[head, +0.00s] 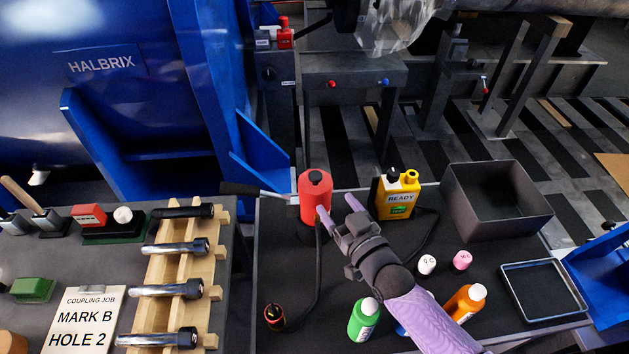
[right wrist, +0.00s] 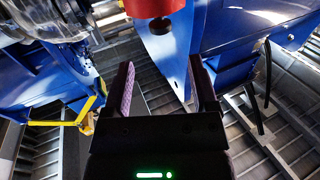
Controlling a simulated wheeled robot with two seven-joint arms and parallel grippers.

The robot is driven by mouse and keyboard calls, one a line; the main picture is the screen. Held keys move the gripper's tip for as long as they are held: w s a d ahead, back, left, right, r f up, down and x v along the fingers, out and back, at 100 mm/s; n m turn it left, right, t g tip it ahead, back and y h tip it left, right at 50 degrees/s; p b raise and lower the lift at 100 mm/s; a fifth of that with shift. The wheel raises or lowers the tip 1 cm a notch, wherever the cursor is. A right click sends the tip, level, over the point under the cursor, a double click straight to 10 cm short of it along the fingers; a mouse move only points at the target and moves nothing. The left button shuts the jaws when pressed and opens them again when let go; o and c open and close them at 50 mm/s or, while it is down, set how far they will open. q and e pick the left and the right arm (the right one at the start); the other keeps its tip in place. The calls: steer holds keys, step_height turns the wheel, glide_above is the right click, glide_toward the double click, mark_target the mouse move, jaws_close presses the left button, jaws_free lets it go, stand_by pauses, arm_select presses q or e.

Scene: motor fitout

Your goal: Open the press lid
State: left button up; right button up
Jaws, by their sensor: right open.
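A red cylinder-shaped device (head: 315,198) with a black cap stands at the back left edge of the dark bench. It may be the press with its lid, but I cannot tell for certain. A rod with a black grip (head: 240,188) reaches out to its left. My right gripper (head: 337,210) is open and empty, its fingertips just right of the red device, which they partly overlap in the head view. In the right wrist view, a red part (right wrist: 153,8) with a dark round piece below it shows beyond the open fingers (right wrist: 160,75). My left gripper is not in view.
A yellow unit (head: 398,198) reading READY stands right of my gripper. A dark open bin (head: 497,207) and a shallow tray (head: 543,291) lie farther right. Green (head: 363,320) and orange bottles flank my forearm. A wooden rack (head: 178,262) with metal shafts stands left. A black cable crosses the bench.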

mark_target(319, 182)
steer(key=b+x, duration=0.4)
steer(key=x, duration=0.4)
steer(key=shift+w+a+f, duration=0.1)
steer(key=shift+w+f, duration=0.05)
steer(key=shift+w, duration=0.05)
steer(key=shift+w+a, duration=0.2)
steer(key=shift+w, duration=0.25)
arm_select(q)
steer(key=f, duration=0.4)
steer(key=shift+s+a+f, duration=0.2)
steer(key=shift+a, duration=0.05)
arm_select(e)
steer(key=shift+r, duration=0.25)
steer(key=shift+c, duration=0.4)
steer(key=c, duration=0.5)
jaws_close()
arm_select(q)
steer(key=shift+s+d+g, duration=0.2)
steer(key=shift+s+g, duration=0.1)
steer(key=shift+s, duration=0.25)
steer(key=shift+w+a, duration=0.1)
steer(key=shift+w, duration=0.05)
